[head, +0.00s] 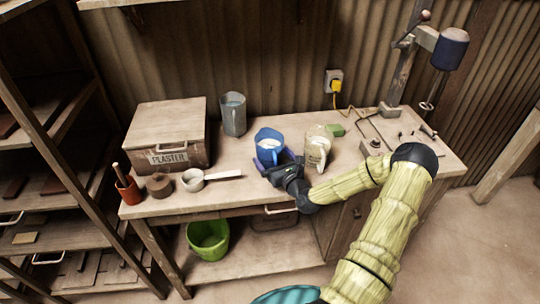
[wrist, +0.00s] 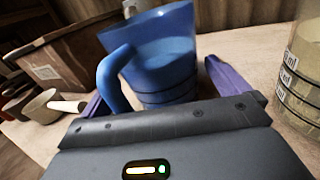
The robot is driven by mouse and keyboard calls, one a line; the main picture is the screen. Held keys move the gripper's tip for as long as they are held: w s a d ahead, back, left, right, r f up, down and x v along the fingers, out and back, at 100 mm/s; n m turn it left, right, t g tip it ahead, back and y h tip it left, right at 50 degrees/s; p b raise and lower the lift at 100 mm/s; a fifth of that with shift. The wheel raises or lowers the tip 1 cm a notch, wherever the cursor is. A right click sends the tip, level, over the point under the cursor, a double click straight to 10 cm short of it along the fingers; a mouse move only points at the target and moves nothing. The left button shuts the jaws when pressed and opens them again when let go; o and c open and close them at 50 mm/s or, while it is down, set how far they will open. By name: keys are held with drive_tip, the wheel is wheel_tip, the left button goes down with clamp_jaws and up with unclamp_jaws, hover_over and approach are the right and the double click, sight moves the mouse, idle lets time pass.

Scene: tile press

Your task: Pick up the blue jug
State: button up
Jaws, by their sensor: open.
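The blue jug (head: 267,139) stands upright on the workbench, with something white inside it in the head view. In the wrist view the jug (wrist: 165,55) is straight ahead, its handle turned toward the left front. My gripper (head: 270,158) is low at the jug's front. In the wrist view its purple fingers (wrist: 158,90) are open, one on each side of the jug's lower part. I cannot tell whether they touch it. The jug's base is partly hidden behind the gripper body.
A clear jug (head: 318,146) with pale contents stands close on the right. A grey jug (head: 233,114) is behind left. A plaster box (head: 165,135), a white scoop (head: 194,180) and a red pot (head: 128,190) are farther left. A green block (head: 337,130) lies behind right.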

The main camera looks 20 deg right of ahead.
idle(0.3)
drive_tip(key=c, duration=1.4)
drive_tip(key=shift+o, duration=0.2)
drive_tip(key=shift+r, duration=0.3)
wheel_tip(320, 180, up, 10)
drive_tip(key=shift+f, duration=0.25)
